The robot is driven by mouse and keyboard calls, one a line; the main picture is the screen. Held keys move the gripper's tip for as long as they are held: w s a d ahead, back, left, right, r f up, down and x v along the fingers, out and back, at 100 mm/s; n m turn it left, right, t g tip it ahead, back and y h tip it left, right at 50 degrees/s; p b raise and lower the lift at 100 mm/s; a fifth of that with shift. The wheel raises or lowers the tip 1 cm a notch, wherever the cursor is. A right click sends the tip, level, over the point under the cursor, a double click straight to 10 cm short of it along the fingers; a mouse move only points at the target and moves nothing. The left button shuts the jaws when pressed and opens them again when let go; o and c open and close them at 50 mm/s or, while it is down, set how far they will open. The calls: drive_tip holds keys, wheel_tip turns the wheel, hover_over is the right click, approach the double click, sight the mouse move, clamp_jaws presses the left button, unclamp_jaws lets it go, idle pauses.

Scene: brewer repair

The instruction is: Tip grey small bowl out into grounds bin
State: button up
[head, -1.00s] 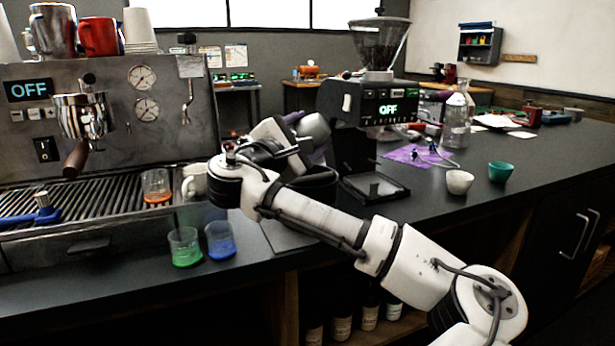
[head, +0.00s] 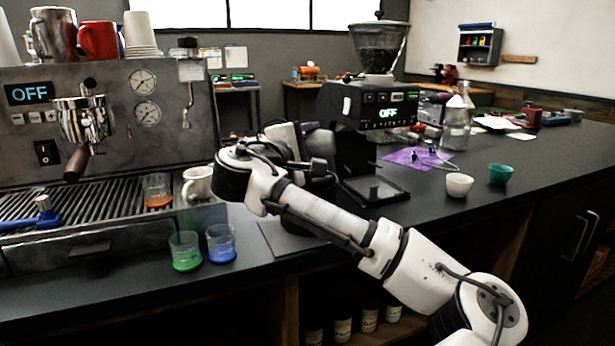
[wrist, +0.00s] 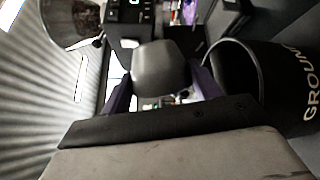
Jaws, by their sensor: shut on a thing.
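In the wrist view, the grey small bowl (wrist: 160,66) is held between the purple fingers of my gripper (wrist: 163,76). Its smooth outer side faces the camera; its mouth and any contents are hidden. The black grounds bin (wrist: 285,92), with part of its pale lettering showing, stands just right of the bowl in the wrist view. The bin's rim curves close to the right finger. In the head view, my wrist and forearm hide most of the bin and the bowl.
The grinder (head: 372,105) stands right behind my gripper. The espresso machine (head: 100,140) is at left, with a white mug (head: 198,184) and green-based (head: 185,252) and blue-based (head: 221,244) glasses near it. White (head: 459,185) and teal (head: 500,174) cups stand at right.

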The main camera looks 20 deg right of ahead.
sight(336, 151)
drive_tip(key=shift+s+d+r+m, duration=0.15)
drive_tip(key=shift+d+r+m, duration=0.1)
drive_tip(key=shift+m, duration=0.25)
drive_tip(key=shift+s+d+f+m+y+b, duration=0.1)
drive_tip(key=shift+f+m+y+b, duration=0.45)
drive_tip(key=shift+f, duration=0.3)
drive_tip(key=shift+s+d+m+g+y+p, duration=0.2)
drive_tip(key=shift+d+m+g+y+p, duration=0.2)
drive_tip(key=shift+m, duration=0.45)
drive_tip(key=shift+s+d+r+m+y+p, duration=0.35)
drive_tip(key=shift+s+d+r+m+p, duration=0.3)
drive_tip(key=shift+d+r+p, duration=0.25)
drive_tip(key=shift+f+m+t+b, duration=0.25)
drive_tip(key=shift+f+t+b, duration=0.05)
drive_tip(key=shift+f+b, duration=0.35)
drive_tip(key=shift+w+d+f+m+y, duration=0.1)
drive_tip(key=shift+f+m+y, duration=0.15)
drive_tip(key=shift+m+y, duration=0.35)
drive_tip(key=shift+d+f+m+y+b, duration=0.1)
drive_tip(key=shift+d+m+y+b, duration=0.1)
drive_tip(key=shift+m+y+b, duration=0.3)
drive_tip(key=shift+s+d+m, duration=0.1)
drive_tip(key=shift+s+m, duration=0.1)
drive_tip(key=shift+m, duration=0.3)
drive_tip(key=s+d+f+m+t+y, duration=0.2)
drive_tip(key=s+d+f+m+y, duration=0.1)
drive_tip(key=d+f+m+y, duration=0.1)
drive_tip(key=shift+s+d+m+t, duration=0.35)
drive_tip(key=shift+d+m, duration=0.55)
drive_tip(key=shift+d, duration=0.45)
